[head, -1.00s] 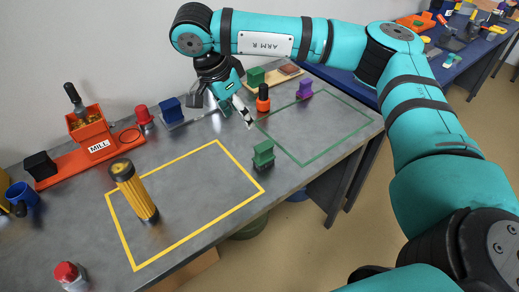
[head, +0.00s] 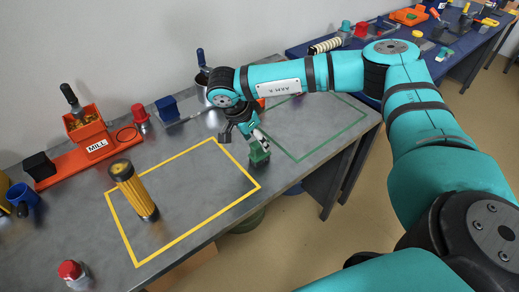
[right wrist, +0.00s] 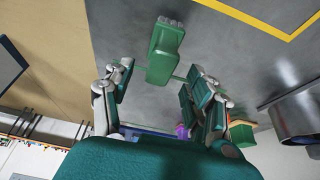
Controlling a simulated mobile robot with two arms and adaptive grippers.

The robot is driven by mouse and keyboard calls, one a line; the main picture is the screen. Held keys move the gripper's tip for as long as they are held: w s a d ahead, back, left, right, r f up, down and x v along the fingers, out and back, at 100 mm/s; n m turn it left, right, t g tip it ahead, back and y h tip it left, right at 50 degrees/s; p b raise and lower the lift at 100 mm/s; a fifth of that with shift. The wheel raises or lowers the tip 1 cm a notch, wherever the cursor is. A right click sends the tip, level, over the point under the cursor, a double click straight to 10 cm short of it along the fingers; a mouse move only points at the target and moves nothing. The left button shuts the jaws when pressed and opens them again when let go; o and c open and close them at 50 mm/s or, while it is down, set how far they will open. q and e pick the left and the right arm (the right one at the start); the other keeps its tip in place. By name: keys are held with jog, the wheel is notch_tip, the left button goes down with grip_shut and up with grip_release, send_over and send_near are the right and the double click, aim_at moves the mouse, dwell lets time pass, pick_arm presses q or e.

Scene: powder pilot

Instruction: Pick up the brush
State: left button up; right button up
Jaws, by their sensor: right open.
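In the right wrist view the green brush (right wrist: 164,50) shows with grey bristles at one end. My right gripper (head: 247,137) is close above and behind it in the head view, partly covering its top. In the right wrist view my right gripper (right wrist: 160,80) is open, its fingers apart on either side of the brush's near end. I cannot tell whether they touch it. My left gripper is not in view.
A yellow-and-black cylinder (head: 134,190) stands inside the yellow outline. A metal pot (right wrist: 297,115) is right in the wrist view. The table's front edge is near the brush.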

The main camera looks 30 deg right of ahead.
aim_at(260, 151)
jog(key=x, duration=0.3)
jog(key=shift+f, duration=0.15)
jog(key=shift+c, duration=0.3)
grip_shut()
